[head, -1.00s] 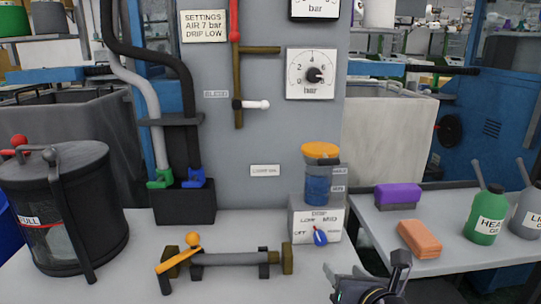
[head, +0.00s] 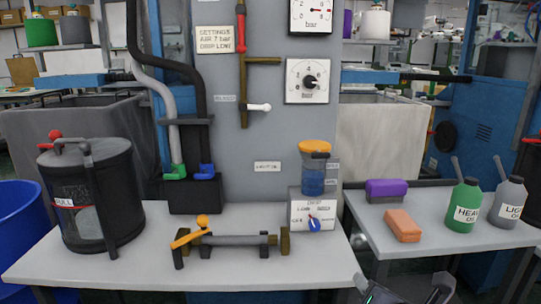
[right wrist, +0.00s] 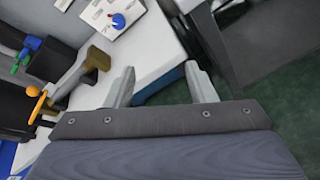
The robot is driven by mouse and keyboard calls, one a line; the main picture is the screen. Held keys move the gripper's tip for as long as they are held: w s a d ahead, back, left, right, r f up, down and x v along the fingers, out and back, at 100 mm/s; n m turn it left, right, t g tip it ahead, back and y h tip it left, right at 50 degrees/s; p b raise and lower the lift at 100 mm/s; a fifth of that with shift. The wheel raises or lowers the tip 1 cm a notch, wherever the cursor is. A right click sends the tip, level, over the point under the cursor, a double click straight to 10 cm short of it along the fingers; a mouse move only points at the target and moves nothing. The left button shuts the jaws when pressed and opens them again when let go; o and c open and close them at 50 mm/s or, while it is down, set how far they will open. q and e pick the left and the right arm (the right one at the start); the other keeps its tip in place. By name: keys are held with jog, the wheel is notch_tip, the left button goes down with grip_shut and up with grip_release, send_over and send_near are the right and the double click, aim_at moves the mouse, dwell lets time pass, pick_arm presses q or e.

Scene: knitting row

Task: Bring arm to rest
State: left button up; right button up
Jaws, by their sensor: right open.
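My right gripper (right wrist: 161,76) shows in the right wrist view with its two fingers apart and nothing between them. It is near the table's front right edge, with the floor beyond. In the head view a dark part of my right arm (head: 410,294) shows at the bottom edge, in front of the table and apart from the things on it. My left arm and gripper are not in view.
The near table (head: 150,272) carries a black canister (head: 112,200), a brass-ended pipe with an orange lever (head: 235,240), and a drip box with a blue knob (head: 312,208). A side table (head: 365,220) holds a purple block, an orange block and two oil bottles.

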jog(key=s+d+f+m+g+h, duration=0.4)
jog(key=s+d+m, duration=0.45)
jog(key=m, duration=0.75)
jog(key=s+a+f+m+g+y, duration=0.4)
jog(key=s+a+m+y, duration=0.45)
jog(key=m, duration=0.65)
notch_tip(320, 180, up, 34)
jog(key=s+h+p, duration=0.1)
jog(key=s+p, duration=0.1)
jog(key=p, duration=3.2)
jog(key=shift+d+r+p, duration=0.25)
jog(key=shift+d+p, duration=0.05)
jog(key=shift+p, duration=0.05)
jog(key=shift+s, duration=0.1)
